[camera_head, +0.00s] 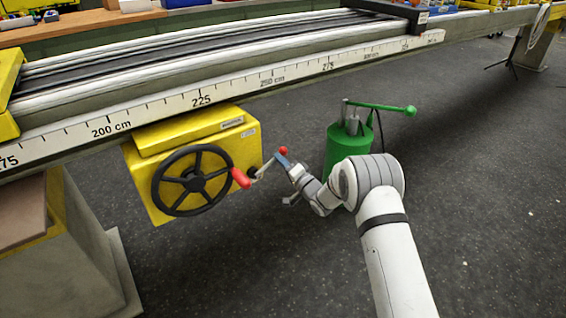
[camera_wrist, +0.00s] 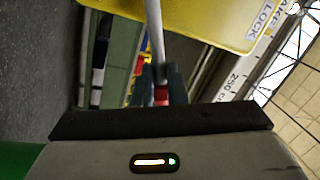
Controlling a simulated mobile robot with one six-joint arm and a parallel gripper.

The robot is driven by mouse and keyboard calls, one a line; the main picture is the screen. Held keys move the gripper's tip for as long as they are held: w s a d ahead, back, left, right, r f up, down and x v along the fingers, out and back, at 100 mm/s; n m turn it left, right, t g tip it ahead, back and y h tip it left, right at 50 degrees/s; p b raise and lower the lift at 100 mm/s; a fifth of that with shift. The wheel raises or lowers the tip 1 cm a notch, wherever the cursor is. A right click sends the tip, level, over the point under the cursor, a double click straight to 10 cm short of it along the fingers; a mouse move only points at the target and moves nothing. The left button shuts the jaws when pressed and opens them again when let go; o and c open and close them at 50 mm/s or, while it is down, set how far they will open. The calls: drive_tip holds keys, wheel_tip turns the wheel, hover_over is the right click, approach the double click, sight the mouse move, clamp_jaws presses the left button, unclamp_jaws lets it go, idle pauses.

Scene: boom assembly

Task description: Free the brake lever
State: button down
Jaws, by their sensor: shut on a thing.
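The yellow brake box (camera_head: 148,190) hangs under the rail, with a black handwheel (camera_head: 193,181) on its face. The brake lever (camera_head: 268,166) is a thin grey rod rising to the right from a dark hub on the box, with a red knob (camera_head: 283,150) at its end. My gripper (camera_head: 283,159) is shut on the brake lever near the knob. In the wrist view the rod (camera_wrist: 154,30) runs down between the fingers (camera_wrist: 161,85), where a red part shows. The yellow box (camera_wrist: 195,18) bears a partly visible "LOCK" label. The fingers hide part of the knob end.
A red handle (camera_head: 241,178) sticks out from the wheel's right side, close to the lever. A green pump-like cylinder (camera_head: 338,147) with a green-handled bar (camera_head: 380,107) stands behind my arm. The scaled rail (camera_head: 250,83) runs overhead.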

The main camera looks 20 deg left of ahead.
drive_tip(key=c, duration=1.5)
unclamp_jaws()
drive_tip(key=shift+s+f, duration=0.1)
drive_tip(key=shift+f, duration=0.05)
drive_tip(key=shift+o, duration=0.2)
drive_tip(key=p+v, duration=0.2)
drive_tip(key=v, duration=0.5)
drive_tip(key=shift+d, duration=0.35)
drive_tip(key=shift+s+f, duration=0.1)
drive_tip(key=shift+s, duration=0.05)
